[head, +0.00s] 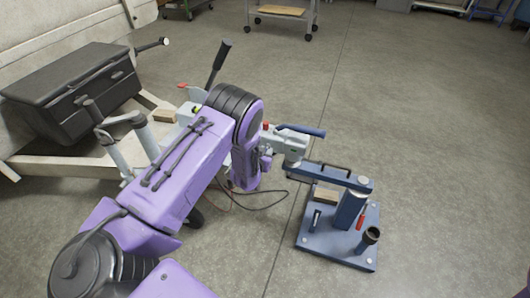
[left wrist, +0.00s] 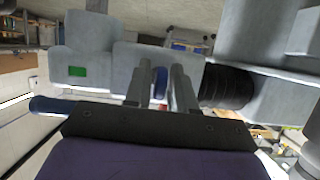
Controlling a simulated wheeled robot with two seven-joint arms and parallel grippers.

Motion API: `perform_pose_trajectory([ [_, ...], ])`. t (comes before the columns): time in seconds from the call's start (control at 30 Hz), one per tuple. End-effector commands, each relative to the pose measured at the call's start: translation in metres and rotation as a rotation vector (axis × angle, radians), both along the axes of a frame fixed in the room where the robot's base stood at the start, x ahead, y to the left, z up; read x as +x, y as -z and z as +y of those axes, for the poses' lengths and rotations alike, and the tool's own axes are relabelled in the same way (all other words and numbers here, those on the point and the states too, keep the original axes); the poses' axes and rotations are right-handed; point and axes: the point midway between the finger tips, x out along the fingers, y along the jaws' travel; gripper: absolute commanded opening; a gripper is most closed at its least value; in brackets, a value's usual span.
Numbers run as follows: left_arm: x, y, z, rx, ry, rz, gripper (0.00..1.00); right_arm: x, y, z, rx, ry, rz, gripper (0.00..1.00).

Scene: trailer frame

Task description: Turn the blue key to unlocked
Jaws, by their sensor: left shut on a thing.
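The blue key (left wrist: 160,80) shows as a small blue piece between the two fingers of my left gripper (left wrist: 162,72) in the left wrist view. The fingers are shut on it, against the grey coupling body (left wrist: 120,62). A green patch (left wrist: 77,71) shows on the coupling to the left of the key. In the head view the grey coupling head (head: 294,146) sits at the end of the blue stand's arm; my purple wrist covers the key and most of the gripper there. The key's turn angle cannot be read. My right gripper is not in view.
A long blue handle (head: 304,131) sticks out from the coupling, close to my gripper. The blue stand (head: 340,240) is on the floor at right. A black box (head: 72,88) sits on the trailer frame (head: 60,165) at left.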

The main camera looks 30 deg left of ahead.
Motion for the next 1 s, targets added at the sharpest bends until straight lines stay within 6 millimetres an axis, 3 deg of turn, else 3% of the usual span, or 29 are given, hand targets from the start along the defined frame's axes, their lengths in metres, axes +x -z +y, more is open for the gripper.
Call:
perform_pose_trajectory([
  [0.23,-0.001,0.001,0.000,0.001,-0.001,0.003,0.00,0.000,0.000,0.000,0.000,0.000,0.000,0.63],
  [0.27,-0.001,0.001,0.000,0.001,-0.001,0.003,0.34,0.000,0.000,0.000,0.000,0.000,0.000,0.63],
  [0.3,-0.001,0.001,0.000,0.001,-0.001,0.002,0.36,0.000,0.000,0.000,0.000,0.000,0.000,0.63],
  [0.63,-0.006,-0.003,-0.002,0.000,0.000,0.002,0.36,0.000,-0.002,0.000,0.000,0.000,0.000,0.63],
  [1.0,-0.078,-0.034,-0.019,0.001,0.001,0.004,0.36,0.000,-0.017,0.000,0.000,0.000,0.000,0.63],
])
